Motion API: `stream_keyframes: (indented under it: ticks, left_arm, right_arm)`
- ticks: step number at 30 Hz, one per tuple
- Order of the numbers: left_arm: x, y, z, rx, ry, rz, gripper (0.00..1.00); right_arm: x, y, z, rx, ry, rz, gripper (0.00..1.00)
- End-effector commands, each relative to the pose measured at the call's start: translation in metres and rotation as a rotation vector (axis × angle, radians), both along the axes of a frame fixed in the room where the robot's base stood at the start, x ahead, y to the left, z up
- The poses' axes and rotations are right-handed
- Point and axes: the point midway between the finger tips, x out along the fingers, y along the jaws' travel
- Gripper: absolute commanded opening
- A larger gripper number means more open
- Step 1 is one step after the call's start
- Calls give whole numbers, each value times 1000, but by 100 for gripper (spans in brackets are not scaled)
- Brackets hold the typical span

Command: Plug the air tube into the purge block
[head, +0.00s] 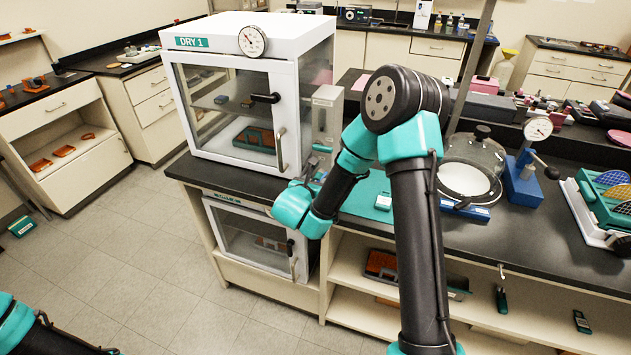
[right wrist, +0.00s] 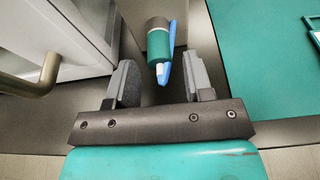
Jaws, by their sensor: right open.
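My right gripper (right wrist: 161,66) is open in the right wrist view, its two grey fingers apart. A short cylinder (right wrist: 158,42), grey above and teal below, with a blue strip and a white tip, lies just ahead, in line with the gap. I cannot tell whether it belongs to the air tube or the purge block. In the head view the right gripper (head: 317,163) is small and partly hidden, low beside the right wall of the DRY 1 cabinet (head: 268,30). My left gripper is out of view.
The cabinet's door handle (right wrist: 48,72) is close on the left in the right wrist view. A teal mat (head: 368,197) lies on the black bench to the right. A domed glass vessel (head: 470,165) stands further right.

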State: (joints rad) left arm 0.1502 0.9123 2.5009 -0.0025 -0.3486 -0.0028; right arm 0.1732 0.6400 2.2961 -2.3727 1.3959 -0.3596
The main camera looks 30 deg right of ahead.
Motion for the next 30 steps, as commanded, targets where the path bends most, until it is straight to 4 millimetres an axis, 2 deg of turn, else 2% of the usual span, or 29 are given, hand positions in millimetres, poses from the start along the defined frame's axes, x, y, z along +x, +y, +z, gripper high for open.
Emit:
stream_keyframes:
  ticks: [18, 30]
  left_arm:
    - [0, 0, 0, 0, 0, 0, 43]
    - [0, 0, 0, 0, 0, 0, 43]
  right_arm:
    - [-30, 37, 0, 1, 0, 1, 47]
    - [-34, 41, 0, 0, 0, 0, 47]
